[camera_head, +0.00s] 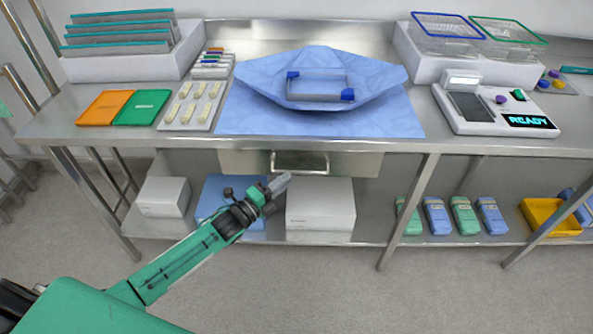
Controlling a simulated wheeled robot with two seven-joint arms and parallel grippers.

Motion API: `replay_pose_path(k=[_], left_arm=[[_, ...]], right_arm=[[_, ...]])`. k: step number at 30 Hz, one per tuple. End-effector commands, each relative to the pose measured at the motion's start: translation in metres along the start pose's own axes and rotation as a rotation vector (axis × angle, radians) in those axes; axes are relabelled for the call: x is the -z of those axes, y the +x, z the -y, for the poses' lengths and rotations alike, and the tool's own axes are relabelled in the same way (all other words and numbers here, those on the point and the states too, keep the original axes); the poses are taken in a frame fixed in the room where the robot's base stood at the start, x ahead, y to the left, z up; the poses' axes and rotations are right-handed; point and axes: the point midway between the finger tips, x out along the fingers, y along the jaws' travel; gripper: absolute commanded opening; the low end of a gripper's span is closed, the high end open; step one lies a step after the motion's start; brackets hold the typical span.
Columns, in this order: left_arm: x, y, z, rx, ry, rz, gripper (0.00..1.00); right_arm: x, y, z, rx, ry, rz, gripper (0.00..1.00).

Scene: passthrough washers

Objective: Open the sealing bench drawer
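The sealing bench drawer (245,163) is a wide metal front beneath the steel bench top, near the middle of the view. It looks closed. Its bar handle (300,161) is at the drawer's centre. My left arm comes in from the lower left. My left gripper (283,183) is just below and left of the handle, with its grey fingers pointing up and right toward it. It looks close to the handle, but contact cannot be made out. The fingers overlap in this view, so their opening cannot be told. My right gripper is not in view.
A blue wrap with a tray frame (320,97) lies on the bench top (205,140). A sealing device (495,108) stands at the right. White boxes (320,205) sit on the lower shelf behind and beside the gripper. A bench leg (408,210) stands to the right.

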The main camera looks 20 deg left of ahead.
Motion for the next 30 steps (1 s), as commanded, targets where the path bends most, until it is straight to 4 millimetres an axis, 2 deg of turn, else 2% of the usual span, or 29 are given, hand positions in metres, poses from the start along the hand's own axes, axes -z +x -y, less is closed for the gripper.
replay_pose_path(k=[3, 9, 15, 23, 27, 30], left_arm=[[-0.001, 0.02, 0.001, 0.002, -0.001, 0.001, 0.2], [-0.001, 0.044, 0.0, 0.0, 0.0, 0.001, 0.2], [0.0, 0.054, 0.0, -0.001, -0.002, 0.0, 0.2], [0.0, 0.054, 0.0, -0.001, -0.002, 0.0, 0.2], [0.0, 0.054, 0.0, -0.001, -0.001, 0.0, 0.0], [0.0, 0.054, -0.001, -0.001, -0.001, 0.0, 0.0]], right_arm=[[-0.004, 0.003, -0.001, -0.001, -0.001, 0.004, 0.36], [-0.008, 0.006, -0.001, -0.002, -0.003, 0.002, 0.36], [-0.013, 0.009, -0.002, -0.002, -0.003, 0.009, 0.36], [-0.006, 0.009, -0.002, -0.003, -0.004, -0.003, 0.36], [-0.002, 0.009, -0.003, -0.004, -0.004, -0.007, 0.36], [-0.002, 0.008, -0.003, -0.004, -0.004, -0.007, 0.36]])
